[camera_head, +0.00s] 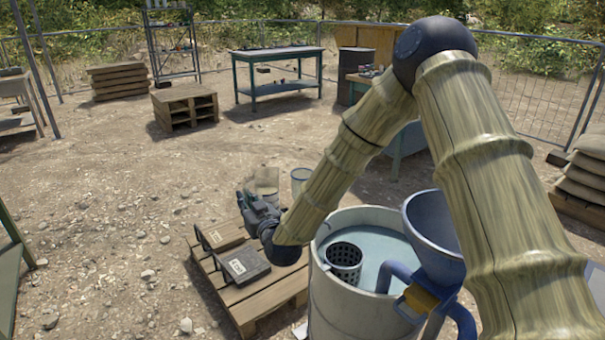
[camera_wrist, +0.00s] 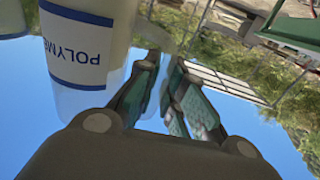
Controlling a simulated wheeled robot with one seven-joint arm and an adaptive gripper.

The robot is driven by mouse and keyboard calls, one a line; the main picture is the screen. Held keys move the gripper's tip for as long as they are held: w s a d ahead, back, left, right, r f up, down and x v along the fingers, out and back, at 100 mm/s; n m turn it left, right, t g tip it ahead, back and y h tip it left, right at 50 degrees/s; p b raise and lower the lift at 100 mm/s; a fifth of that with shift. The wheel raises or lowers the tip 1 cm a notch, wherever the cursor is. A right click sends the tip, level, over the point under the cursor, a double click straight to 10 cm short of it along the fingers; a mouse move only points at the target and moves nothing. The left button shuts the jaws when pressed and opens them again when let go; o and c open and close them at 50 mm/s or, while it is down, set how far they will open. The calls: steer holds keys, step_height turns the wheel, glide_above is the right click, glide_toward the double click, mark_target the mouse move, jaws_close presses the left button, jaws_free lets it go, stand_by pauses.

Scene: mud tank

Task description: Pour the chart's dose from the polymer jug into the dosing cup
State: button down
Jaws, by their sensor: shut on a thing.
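The polymer jug (camera_head: 266,179) is pale and translucent, and looks roughly upright just beyond my gripper (camera_head: 254,197). In the wrist view the jug (camera_wrist: 112,22) fills the upper left, with a blue-edged label reading "POLYME". My gripper (camera_wrist: 163,68) is shut on the jug's handle there. A clear cylindrical vessel (camera_head: 300,176) with a bluish rim, seemingly the dosing cup, stands just right of the jug, partly behind my forearm. The jug's spout and liquid level cannot be made out. No readable chart shows.
The ground at left is open.

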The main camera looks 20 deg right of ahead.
mark_target(255, 184)
steer(key=shift+w+d+r+m+p, duration=0.1)
steer(key=shift+d+r+m+p, duration=0.15)
steer(key=shift+r+m+p, duration=0.25)
steer(key=shift+w+d+r+m+p, duration=0.1)
steer(key=shift+d+r+m+p, duration=0.1)
steer(key=shift+r+m+p, duration=0.25)
steer(key=shift+w+d+r+m+g+p, duration=0.1)
steer(key=shift+d+r+m+g+p, duration=0.15)
steer(key=shift+r+m, duration=0.2)
steer(key=shift+w+d+r+m+g+p, duration=0.1)
steer(key=shift+d+r+m+g+p, duration=0.1)
steer(key=shift+r+m+p, duration=0.15)
steer(key=shift+w+d+r+m+p, duration=0.3)
steer(key=shift+d+r+m+p, duration=0.25)
steer(key=shift+m, duration=0.3)
steer(key=shift+w+d+r+m+g+p, duration=0.2)
steer(key=shift+d+r+m+p, duration=0.2)
steer(key=shift+d+r, duration=0.05)
steer(key=shift+w+d+r+m+g+p, duration=0.15)
steer(key=shift+d+r+m+p, duration=0.25)
steer(key=shift+r, duration=0.05)
steer(key=shift+w+d+r+m+y+p, duration=0.1)
steer(key=shift+d+r+m+p, duration=0.1)
steer(key=shift+r+m+p, duration=0.3)
steer(key=shift+w+d+r+m+y+p, duration=0.15)
steer(key=shift+d+r+m+p, duration=0.15)
steer(key=shift+r+m, duration=0.3)
steer(key=shift+w+d+r+m+y+p, duration=0.15)
steer(key=shift+r+m+p, duration=0.25)
steer(key=shift+r, duration=0.25)
